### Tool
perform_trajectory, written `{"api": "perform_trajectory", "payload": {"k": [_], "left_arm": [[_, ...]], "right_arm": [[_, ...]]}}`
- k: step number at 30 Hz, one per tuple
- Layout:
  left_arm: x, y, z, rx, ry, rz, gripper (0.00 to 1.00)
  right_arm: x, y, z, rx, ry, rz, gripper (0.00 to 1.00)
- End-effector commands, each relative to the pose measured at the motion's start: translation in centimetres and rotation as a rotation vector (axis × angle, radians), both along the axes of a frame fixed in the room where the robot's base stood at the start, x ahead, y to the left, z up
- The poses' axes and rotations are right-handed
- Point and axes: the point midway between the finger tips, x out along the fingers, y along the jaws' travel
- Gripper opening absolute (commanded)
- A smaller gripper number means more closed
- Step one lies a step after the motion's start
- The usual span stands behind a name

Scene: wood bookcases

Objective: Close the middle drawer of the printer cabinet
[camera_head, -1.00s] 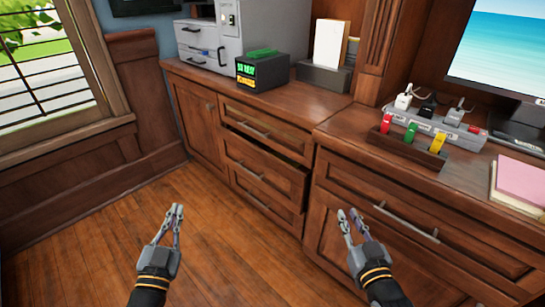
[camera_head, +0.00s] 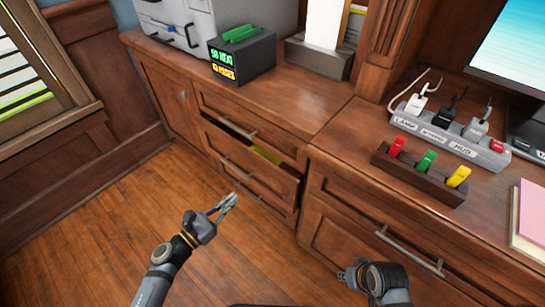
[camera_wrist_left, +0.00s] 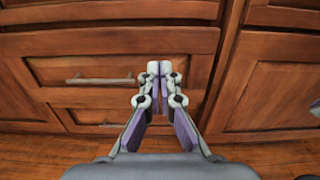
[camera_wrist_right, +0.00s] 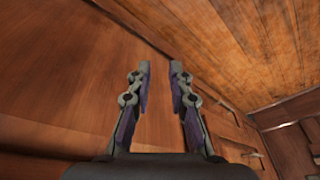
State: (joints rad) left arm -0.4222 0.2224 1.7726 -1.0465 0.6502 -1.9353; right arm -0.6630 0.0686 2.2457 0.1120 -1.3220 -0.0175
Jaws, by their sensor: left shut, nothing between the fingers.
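The printer cabinet (camera_head: 155,75) is dark wood, at the left and centre of the head view, with a white printer (camera_head: 180,18) on top. Its middle drawer (camera_head: 262,180) stands partly open, with something yellow-green inside. The drawer front also shows in the left wrist view (camera_wrist_left: 60,70), with a metal bar handle (camera_wrist_left: 100,80). My left gripper (camera_head: 228,202) is shut and empty, in front of the drawer and apart from it in the head view. My right gripper (camera_wrist_right: 160,68) is open and empty, low by the right-hand cabinet; its fingers are hard to see in the head view.
A black box with a green lit display (camera_head: 240,60) stands on the cabinet top. A power strip (camera_head: 450,135) and a rack of coloured tags (camera_head: 420,178) lie on the right-hand desk. The wood floor (camera_head: 100,220) at the left is clear.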

Motion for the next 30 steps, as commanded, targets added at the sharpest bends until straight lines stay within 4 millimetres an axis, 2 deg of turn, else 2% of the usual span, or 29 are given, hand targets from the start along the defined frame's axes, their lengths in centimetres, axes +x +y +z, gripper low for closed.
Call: {"api": "perform_trajectory", "payload": {"k": [4, 8, 21, 25, 30], "left_arm": [[-0.1, -0.1, -0.4, 0.028, -0.010, -0.007, 0.00], [0.8, -0.7, -0.2, 0.022, -0.012, -0.004, 0.00], [8.0, -6.3, -0.3, 0.018, -0.011, -0.005, 0.00], [9.6, -7.6, -0.3, 0.018, -0.010, -0.004, 0.00], [10.8, -8.5, -0.4, 0.020, -0.009, -0.003, 0.00]], "right_arm": [[-0.4, 0.0, -0.2, 0.000, 0.016, 0.000, 0.20], [-0.3, 0.0, -0.1, -0.001, 0.016, 0.000, 0.20], [-0.2, 0.0, -0.1, -0.001, 0.012, 0.001, 0.20], [-0.2, 0.1, -0.4, 0.003, 0.004, 0.001, 0.20], [-0.1, 0.1, -0.6, 0.007, -0.010, 0.000, 0.20]]}}
